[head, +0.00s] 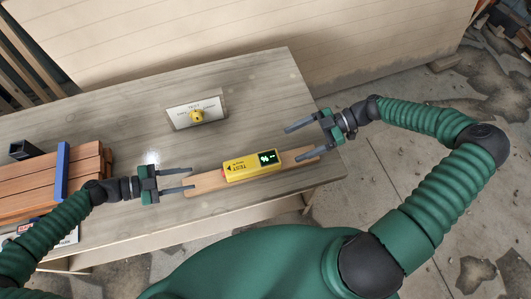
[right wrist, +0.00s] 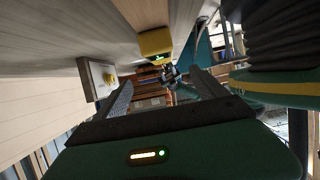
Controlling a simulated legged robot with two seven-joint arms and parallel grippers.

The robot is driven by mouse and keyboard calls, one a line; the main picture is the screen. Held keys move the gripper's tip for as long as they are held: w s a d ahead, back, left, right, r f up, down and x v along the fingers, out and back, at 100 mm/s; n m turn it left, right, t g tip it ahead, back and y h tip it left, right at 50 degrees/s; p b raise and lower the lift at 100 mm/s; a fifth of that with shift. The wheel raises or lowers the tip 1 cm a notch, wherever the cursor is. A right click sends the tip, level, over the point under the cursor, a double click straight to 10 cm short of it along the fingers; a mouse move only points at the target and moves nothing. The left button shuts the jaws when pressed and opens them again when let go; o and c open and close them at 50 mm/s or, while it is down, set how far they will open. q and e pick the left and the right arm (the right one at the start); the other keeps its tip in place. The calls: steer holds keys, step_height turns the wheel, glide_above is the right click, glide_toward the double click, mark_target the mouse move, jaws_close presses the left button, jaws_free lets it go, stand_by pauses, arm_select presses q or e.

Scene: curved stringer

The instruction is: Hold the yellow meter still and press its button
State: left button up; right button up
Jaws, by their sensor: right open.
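The yellow meter (head: 252,165) lies on a curved wooden strip (head: 207,182) on the table. The meter also shows in the right wrist view (right wrist: 155,43), ahead of the open fingers (right wrist: 160,95).
A white panel with a yellow knob (head: 196,115) stands on the table (head: 130,130) behind the meter. Stacked boards (head: 35,185) with a blue clamp (head: 62,170) lie at the left. The table's right edge is near my right gripper. The table between panel and meter is clear.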

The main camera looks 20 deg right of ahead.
mark_target(257, 161)
steer(key=x, duration=1.6)
steer(key=shift+f, duration=0.1)
